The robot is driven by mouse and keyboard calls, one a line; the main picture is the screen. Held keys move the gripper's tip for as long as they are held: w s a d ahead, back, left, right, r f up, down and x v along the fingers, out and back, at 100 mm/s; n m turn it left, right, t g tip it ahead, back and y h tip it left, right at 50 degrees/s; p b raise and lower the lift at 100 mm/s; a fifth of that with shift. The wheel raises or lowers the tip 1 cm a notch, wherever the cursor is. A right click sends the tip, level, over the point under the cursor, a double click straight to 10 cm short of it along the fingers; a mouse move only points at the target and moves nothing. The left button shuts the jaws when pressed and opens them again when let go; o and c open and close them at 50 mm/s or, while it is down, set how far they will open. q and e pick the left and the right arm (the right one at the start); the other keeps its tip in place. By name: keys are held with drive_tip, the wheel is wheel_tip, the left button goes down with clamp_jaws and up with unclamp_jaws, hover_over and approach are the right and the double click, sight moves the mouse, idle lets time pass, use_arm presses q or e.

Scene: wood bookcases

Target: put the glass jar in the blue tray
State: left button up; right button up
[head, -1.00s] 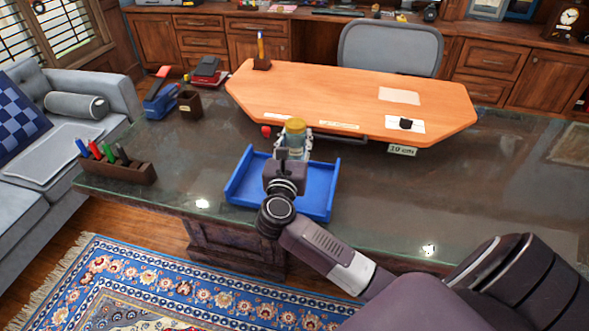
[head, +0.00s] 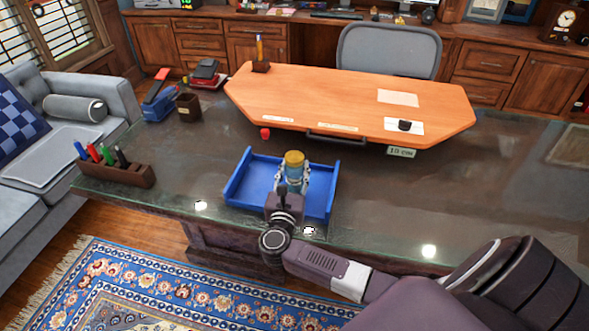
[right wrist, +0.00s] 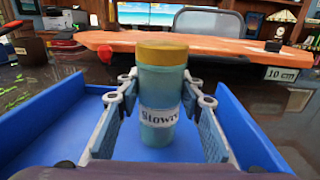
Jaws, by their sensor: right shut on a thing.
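The glass jar (head: 294,168) is pale blue-green with a yellow lid. In the right wrist view the jar (right wrist: 161,95) stands upright, with a white label on its front. My right gripper (head: 292,184) is shut on the jar, with one finger on each side of it. The blue tray (head: 244,185) is on the dark desk, and the jar is over its inside in both views. Whether the jar's base touches the tray floor is hard to tell. The tray's side walls (right wrist: 48,118) show left and right of the fingers. My left gripper is not in view.
An orange wood board (head: 340,95) lies behind the tray, with a small red thing (head: 265,133) by its near edge. The desk right of the tray is clear.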

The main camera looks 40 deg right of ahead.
drive_tip(key=shift+f, duration=0.2)
drive_tip(key=o, duration=1.3)
drive_tip(key=shift+r, duration=0.2)
